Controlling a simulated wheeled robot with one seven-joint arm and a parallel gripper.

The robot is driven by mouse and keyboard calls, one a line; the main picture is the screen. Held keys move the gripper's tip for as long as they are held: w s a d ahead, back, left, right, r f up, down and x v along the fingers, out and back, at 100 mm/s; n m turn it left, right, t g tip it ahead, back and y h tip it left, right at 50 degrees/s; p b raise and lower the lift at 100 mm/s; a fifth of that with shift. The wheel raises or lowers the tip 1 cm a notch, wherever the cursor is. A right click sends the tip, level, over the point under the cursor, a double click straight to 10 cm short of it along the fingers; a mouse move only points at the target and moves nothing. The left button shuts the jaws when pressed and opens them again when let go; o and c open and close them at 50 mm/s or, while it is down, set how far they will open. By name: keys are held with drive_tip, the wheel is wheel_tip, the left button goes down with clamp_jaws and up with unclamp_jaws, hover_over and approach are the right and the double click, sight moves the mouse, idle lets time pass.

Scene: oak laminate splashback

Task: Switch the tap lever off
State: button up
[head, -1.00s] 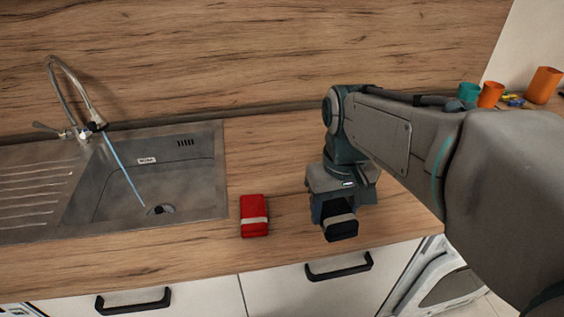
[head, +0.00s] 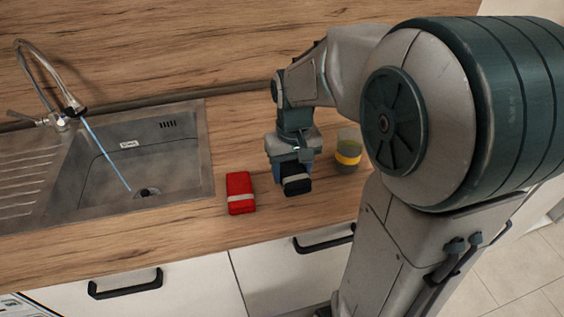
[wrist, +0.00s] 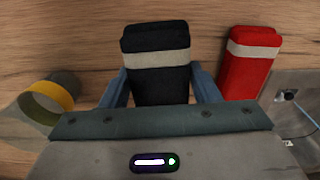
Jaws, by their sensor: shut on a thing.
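The tap (head: 45,70) stands at the back left of the sink, and a thin blue stream of water (head: 105,155) runs from its spout into the basin. Its lever (head: 22,116) sticks out to the left at the tap's base. My gripper (head: 293,165) is over the counter right of the sink, well away from the lever. It is shut on a black pack (head: 297,184) with a grey band, which also shows between the fingers in the wrist view (wrist: 157,85). I cannot tell whether the pack touches the counter.
A red pack (head: 240,195) with a pale band lies on the counter between sink (head: 207,150) and gripper. A glass (head: 347,158) with a yellow band stands close right of the gripper. The splashback (head: 200,45) rises behind. The counter behind the red pack is clear.

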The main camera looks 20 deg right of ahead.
sight(288, 179)
drive_tip(key=shift+w+a+f, duration=0.25)
drive_tip(key=shift+w+f, duration=0.4)
drive_tip(key=shift+w, duration=0.2)
drive_tip(key=shift+f, duration=1.65)
drive_tip(key=shift+f, duration=0.1)
drive_tip(key=shift+f, duration=0.15)
drive_tip(key=o, duration=1)
